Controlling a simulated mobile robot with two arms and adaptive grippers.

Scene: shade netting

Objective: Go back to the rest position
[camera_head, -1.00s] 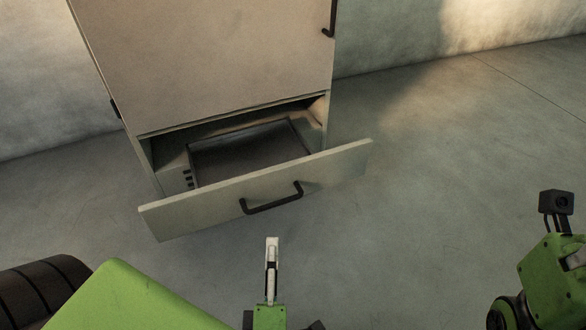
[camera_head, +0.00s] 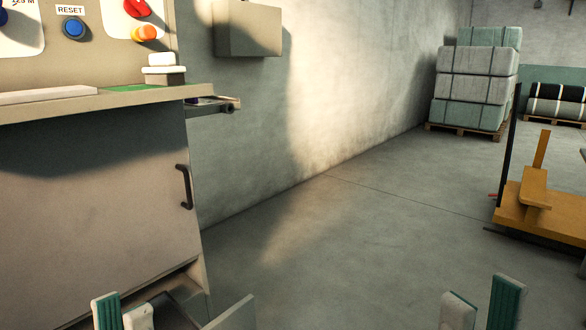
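My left gripper (camera_head: 122,312) shows at the bottom left, with two white fingertips and teal pads pointing up. The fingertips stand apart at different heights, with nothing seen between them. My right gripper (camera_head: 482,305) shows at the bottom right, its two white and teal fingertips apart and empty. Both grippers are cut off by the lower picture edge. The cabinet (camera_head: 95,215) stands at the left with a black door handle. Its lower drawer (camera_head: 232,314) sticks out near the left gripper; most of it is outside the picture.
A control panel (camera_head: 105,50) with several buttons stands above the cabinet top. A small box (camera_head: 248,28) hangs on the wall. Stacked wrapped bales (camera_head: 475,80) stand on a pallet at the back right, near an orange cart (camera_head: 545,205). The middle floor (camera_head: 350,255) is clear.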

